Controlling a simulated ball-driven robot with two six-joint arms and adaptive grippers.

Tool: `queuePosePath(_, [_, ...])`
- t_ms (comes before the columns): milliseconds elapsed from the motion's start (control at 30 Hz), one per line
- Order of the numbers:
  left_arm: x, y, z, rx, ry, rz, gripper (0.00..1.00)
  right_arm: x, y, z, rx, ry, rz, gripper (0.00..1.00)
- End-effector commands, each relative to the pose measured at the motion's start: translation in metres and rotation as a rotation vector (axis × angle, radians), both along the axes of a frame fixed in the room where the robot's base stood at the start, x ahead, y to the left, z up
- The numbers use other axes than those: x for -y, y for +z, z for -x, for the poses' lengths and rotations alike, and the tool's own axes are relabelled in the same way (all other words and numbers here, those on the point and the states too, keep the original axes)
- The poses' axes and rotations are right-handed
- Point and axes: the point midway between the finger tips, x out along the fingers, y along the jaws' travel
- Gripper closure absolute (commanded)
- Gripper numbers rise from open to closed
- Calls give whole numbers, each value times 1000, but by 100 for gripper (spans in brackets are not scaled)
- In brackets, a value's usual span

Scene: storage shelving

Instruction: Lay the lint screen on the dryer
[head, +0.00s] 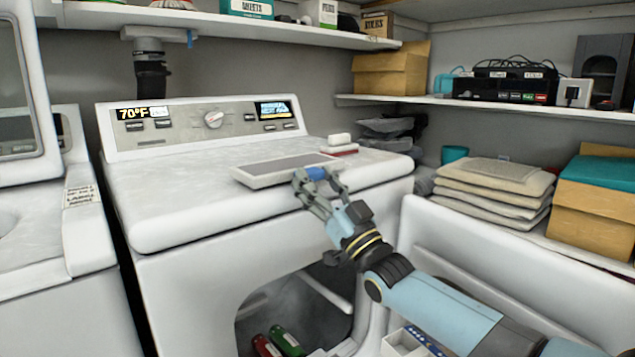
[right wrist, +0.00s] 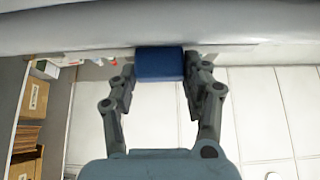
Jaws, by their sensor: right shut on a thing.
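The lint screen (head: 262,173) is a flat white frame with a grey mesh panel and a blue handle. It lies level at the dryer top's front right, and I cannot tell whether it touches the surface. The dryer (head: 180,190) is white, with a control panel at the back and an open door hole in front. My right gripper (head: 316,174) is shut on the blue handle. In the right wrist view, the blue handle (right wrist: 159,65) sits between both fingers of the right gripper (right wrist: 160,78). My left gripper is not in view.
A white block (head: 339,139) and a red item (head: 342,150) lie on the dryer's right rear. Folded cloths (head: 494,188) are stacked at the right. A shelf (head: 240,27) with boxes hangs above. The dryer top's left part is clear.

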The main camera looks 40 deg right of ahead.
Motion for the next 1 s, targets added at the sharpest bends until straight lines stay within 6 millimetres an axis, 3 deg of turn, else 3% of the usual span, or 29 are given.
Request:
queuePosePath(467, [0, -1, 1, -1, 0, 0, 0, 1, -10, 0, -21, -4, 1, 100])
queuePosePath(500, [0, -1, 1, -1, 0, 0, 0, 1, -10, 0, -22, -4, 1, 49])
queuePosePath(700, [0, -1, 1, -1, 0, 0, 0, 1, -12, 0, -25, -5, 2, 25])
queuePosePath(1000, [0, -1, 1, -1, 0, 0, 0, 0, -12, 1, -26, -4, 3, 25])
